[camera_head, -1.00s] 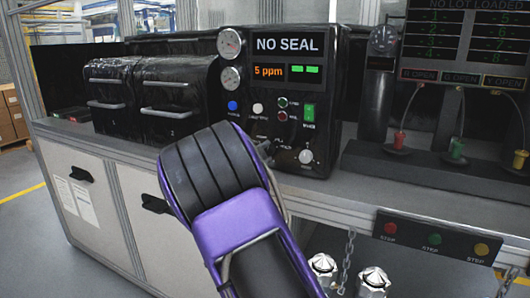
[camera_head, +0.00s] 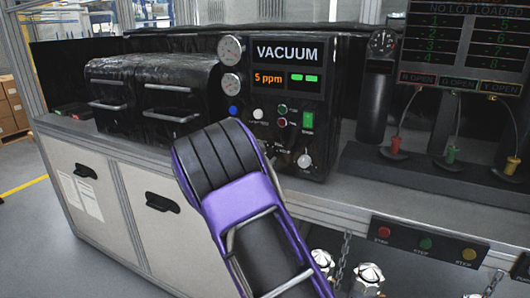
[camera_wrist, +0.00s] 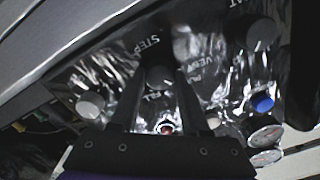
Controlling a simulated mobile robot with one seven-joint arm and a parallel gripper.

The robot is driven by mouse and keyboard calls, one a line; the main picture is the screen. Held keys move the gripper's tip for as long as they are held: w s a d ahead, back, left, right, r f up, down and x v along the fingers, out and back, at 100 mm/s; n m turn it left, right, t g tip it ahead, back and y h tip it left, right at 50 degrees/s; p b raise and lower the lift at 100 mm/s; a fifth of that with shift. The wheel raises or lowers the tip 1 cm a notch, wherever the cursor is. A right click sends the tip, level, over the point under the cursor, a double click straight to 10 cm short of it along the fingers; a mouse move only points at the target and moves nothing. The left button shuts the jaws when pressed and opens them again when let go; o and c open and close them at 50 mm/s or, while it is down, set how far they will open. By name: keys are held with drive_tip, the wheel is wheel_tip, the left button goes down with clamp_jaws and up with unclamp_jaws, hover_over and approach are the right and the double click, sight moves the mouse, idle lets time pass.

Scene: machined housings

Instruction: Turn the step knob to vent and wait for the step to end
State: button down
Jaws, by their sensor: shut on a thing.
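The black control panel (camera_head: 275,140) stands on the bench and its display (camera_head: 287,54) reads VACUUM, with 5 ppm below. In the wrist view the step knob (camera_wrist: 160,76) sits between the two fingers of my gripper (camera_wrist: 160,92), under the STEP label. The gripper is shut on it. Lettering that looks like VENT (camera_wrist: 210,65) lies to the knob's right; where the pointer stands I cannot tell. In the head view my purple and black arm hides the step knob and most of the gripper.
A pale knob (camera_head: 304,160) and a green switch (camera_head: 308,121) sit right of my gripper. Two gauges (camera_head: 231,48) are at the upper left. Black lidded boxes (camera_head: 150,95) stand left.

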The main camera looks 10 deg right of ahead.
drive_tip(key=n+p, duration=0.1)
drive_tip(key=n, duration=0.2)
drive_tip(key=shift+n+p, duration=0.45)
drive_tip(key=shift+n, duration=1.05)
drive_tip(key=shift+c, duration=2)
unclamp_jaws()
drive_tip(key=v, duration=1.7)
drive_tip(key=shift+s+b, duration=0.2)
drive_tip(key=shift+b, duration=0.15)
drive_tip(key=shift+a, duration=0.1)
